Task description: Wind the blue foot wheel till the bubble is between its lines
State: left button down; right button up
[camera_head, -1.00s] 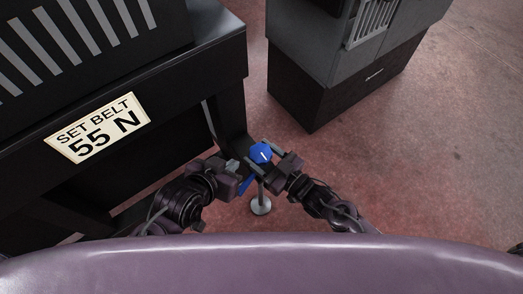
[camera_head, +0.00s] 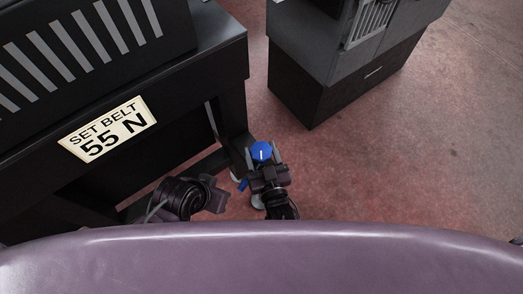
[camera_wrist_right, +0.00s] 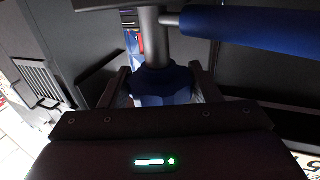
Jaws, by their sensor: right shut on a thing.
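The blue foot wheel (camera_head: 262,151), with a white mark on top, is by the black table's near corner leg. My right gripper (camera_head: 265,161) is shut on it, with a finger on either side. In the right wrist view the blue wheel (camera_wrist_right: 162,86) sits between the two fingers, on a grey metal stem (camera_wrist_right: 154,40). My left gripper (camera_head: 216,196) is to the left of the wheel, apart from it; its jaws are not clear. No bubble or lines can be made out in either view.
A blue bar (camera_wrist_right: 255,28) runs beside the stem in the right wrist view. The black table (camera_head: 215,62) carries a sign (camera_head: 107,130) reading "SET BELT 55 N". A dark cabinet (camera_head: 330,85) stands at the back. Reddish floor (camera_head: 430,160) is open on the right.

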aim_at(263, 163)
jog(key=shift+m+h, duration=0.4)
jog(key=shift+h, duration=0.2)
jog(key=o, duration=1)
jog(key=s, duration=0.3)
jog(key=s+d+p, duration=0.1)
jog(key=s, duration=0.2)
jog(key=shift+s+d, duration=0.15)
jog(key=shift+s, duration=0.1)
jog(key=shift+s+d, duration=0.1)
jog(key=shift+s, duration=0.5)
pick_arm(q)
jog(key=shift+s+a+r+g+y, duration=0.1)
jog(key=shift+s+a+g+y, duration=0.1)
jog(key=shift+a, duration=0.25)
jog(key=shift+s+a+r+g+y, duration=0.1)
jog(key=shift+a+g, duration=0.1)
jog(key=shift+a, duration=0.2)
